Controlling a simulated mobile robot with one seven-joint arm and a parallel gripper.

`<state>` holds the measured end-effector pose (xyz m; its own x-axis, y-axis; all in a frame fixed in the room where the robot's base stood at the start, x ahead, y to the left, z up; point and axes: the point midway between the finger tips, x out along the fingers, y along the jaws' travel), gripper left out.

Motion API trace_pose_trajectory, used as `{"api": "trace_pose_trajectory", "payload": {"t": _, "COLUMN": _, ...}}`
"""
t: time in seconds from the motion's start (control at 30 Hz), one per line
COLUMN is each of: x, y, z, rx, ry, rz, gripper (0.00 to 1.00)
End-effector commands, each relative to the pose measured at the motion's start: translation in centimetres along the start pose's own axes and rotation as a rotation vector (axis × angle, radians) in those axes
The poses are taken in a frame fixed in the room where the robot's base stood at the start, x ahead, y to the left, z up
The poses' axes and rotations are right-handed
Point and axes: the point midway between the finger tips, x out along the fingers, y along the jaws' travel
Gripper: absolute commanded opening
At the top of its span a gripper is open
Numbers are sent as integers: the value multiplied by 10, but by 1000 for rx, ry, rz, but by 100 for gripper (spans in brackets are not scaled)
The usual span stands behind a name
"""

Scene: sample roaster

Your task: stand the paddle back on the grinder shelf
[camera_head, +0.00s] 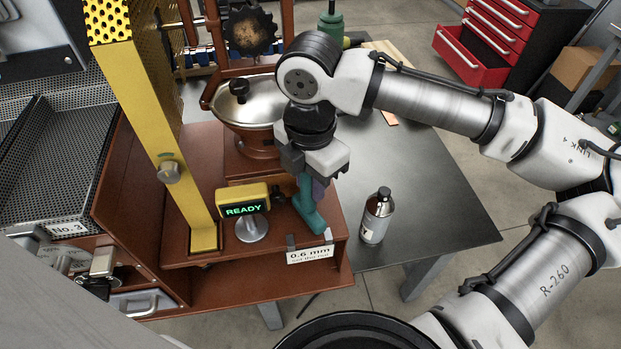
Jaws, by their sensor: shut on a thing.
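My gripper (312,168) is above the front right part of the reddish-brown shelf (276,243), pointing down. It is shut on a teal piece, which I take to be the paddle (308,208). The paddle hangs below the jaws, slightly tilted, with its lower end low over the shelf near the right front edge. I cannot tell whether it touches the shelf. Its upper part is hidden by the jaws. A label reading "0.6 mm" (310,254) is on the shelf's front edge, just below the paddle.
A yellow READY display (243,204) stands close left of the paddle, beside a yellow post (165,150). A bottle (377,217) stands on the dark table (440,205) at right. The table's right part is clear.

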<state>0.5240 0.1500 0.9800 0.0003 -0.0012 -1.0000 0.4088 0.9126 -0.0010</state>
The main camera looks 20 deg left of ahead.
Motion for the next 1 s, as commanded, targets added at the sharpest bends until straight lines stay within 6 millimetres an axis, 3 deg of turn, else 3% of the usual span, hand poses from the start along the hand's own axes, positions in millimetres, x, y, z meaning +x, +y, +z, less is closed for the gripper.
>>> {"api": "trace_pose_trajectory", "payload": {"t": 0.5, "x": 13, "y": 0, "z": 0, "rx": 0, "ry": 2, "rz": 1, "gripper": 2}}
{"api": "trace_pose_trajectory", "payload": {"t": 0.53, "x": 13, "y": 0, "z": 0, "rx": 1, "ry": 2, "rz": 1, "gripper": 28}}
{"api": "trace_pose_trajectory", "payload": {"t": 0.67, "x": 12, "y": 0, "z": 0, "rx": 1, "ry": 1, "rz": 1, "gripper": 45}}
{"api": "trace_pose_trajectory", "payload": {"t": 1.0, "x": 10, "y": 0, "z": 0, "rx": 1, "ry": 0, "rz": 1, "gripper": 47}}
